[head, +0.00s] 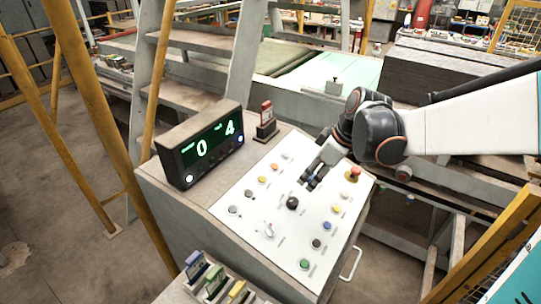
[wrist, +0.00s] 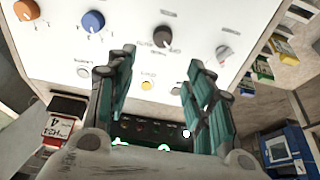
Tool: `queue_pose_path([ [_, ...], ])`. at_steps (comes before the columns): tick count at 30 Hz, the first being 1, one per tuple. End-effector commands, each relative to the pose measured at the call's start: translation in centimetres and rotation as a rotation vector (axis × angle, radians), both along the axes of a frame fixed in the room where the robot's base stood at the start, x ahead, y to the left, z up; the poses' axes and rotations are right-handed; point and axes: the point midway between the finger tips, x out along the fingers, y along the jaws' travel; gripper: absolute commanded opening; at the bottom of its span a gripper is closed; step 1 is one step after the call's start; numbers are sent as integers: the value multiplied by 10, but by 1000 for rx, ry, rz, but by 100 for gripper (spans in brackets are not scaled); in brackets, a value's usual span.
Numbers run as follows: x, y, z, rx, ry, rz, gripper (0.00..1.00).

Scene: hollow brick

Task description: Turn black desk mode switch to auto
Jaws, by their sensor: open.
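The black desk mode switch (head: 292,203) is a round dark knob on the white panel (head: 248,228) of the control desk. In the wrist view the black knob (wrist: 162,36) shows just beyond the fingertips, roughly centred between them, with a white pointer mark and small labels too blurred to read. My gripper (head: 309,182) is above the panel, close to the knob on its far side in the head view. In the wrist view my gripper (wrist: 163,58) has its two fingers spread wide with nothing between them. The fingers appear apart from the knob.
A silver switch (wrist: 224,53), a blue knob (wrist: 93,21) and an orange knob (wrist: 26,9) flank the black one. A red emergency button (head: 353,174) and several coloured buttons line the panel's right. A display box (head: 200,145) and a small red-topped device (head: 266,121) stand behind.

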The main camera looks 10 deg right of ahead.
Motion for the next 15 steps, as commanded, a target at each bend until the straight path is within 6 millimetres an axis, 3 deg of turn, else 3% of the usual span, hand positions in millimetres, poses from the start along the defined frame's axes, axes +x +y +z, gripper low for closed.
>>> queue_pose_path([
  [5, 6, 7, -21, 0, 0, 1, 48],
  [15, 24, 24, -81, -1, -1, 1, 48],
])
